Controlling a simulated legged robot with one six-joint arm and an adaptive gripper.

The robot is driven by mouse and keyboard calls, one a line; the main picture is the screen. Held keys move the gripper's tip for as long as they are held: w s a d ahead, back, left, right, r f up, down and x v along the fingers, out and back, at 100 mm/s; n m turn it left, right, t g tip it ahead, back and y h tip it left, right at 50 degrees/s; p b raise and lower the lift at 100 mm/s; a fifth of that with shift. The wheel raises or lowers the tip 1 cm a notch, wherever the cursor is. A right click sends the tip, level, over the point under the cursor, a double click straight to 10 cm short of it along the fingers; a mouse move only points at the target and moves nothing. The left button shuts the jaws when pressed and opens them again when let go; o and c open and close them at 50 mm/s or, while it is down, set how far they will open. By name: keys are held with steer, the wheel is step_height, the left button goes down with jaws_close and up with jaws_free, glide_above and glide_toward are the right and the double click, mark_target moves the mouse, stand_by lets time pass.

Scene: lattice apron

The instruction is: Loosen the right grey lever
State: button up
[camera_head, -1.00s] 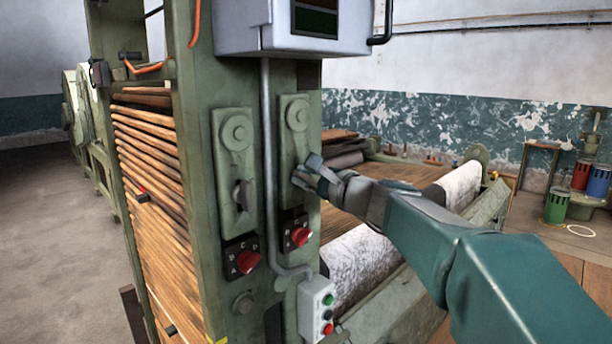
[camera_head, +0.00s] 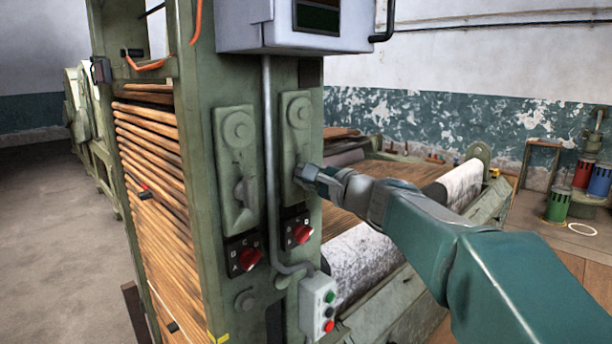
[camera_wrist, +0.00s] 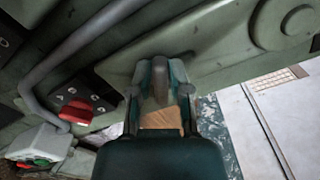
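The right grey lever (camera_wrist: 161,82) sits on the right green plate (camera_head: 297,112) of the machine's upright. My gripper (camera_head: 306,172) is at the lower part of that plate and hides most of the lever in the head view. In the wrist view my gripper (camera_wrist: 160,78) has its two fingertips on either side of the lever, closed against it. The left grey lever (camera_head: 240,193) is on the left plate (camera_head: 237,140), apart from my gripper.
Red rotary switches (camera_head: 249,259) (camera_head: 302,233) sit below the plates. A grey conduit (camera_head: 268,160) runs between the plates down to a push-button box (camera_head: 318,305). A control cabinet (camera_head: 290,25) overhangs above. A white roller (camera_head: 365,262) lies behind my arm.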

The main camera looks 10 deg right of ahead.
steer(key=shift+o, duration=0.2)
steer(key=shift+w+a+f, duration=0.1)
steer(key=shift+w+f, duration=0.05)
steer(key=shift+w, duration=0.1)
steer(key=shift+s, duration=0.1)
steer(key=v, duration=1.2)
